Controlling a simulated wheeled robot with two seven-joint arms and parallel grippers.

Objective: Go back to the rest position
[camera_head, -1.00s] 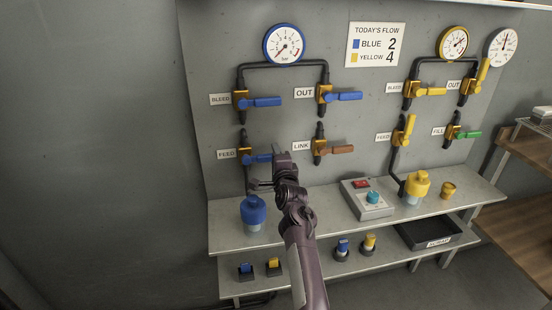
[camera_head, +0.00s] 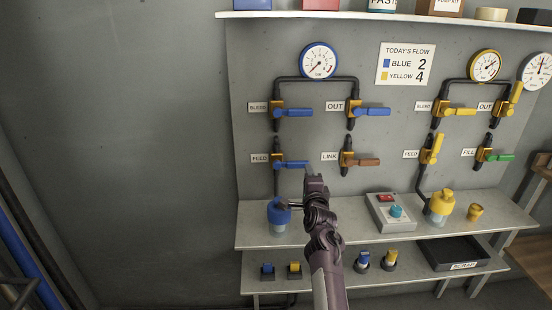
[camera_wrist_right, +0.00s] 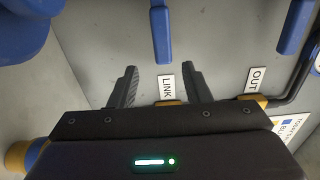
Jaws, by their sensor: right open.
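My right gripper (camera_head: 297,190) is in front of the panel, its arm rising from the bottom of the head view. In the right wrist view its two fingers (camera_wrist_right: 158,84) are apart with nothing between them. The brown-handled LINK valve (camera_head: 360,161) is behind and to the right of it. The blue FEED valve handle (camera_head: 291,164) is just above it. The blue-capped canister (camera_head: 279,213) on the bench is at its lower left, and I cannot tell how near. My left gripper is not in view.
The bench (camera_head: 345,228) holds a grey control box (camera_head: 390,213) and a yellow-capped canister (camera_head: 440,206). A lower shelf carries small blue and yellow parts and a black scrap tray (camera_head: 452,251). An upper shelf (camera_head: 350,16) crosses the top.

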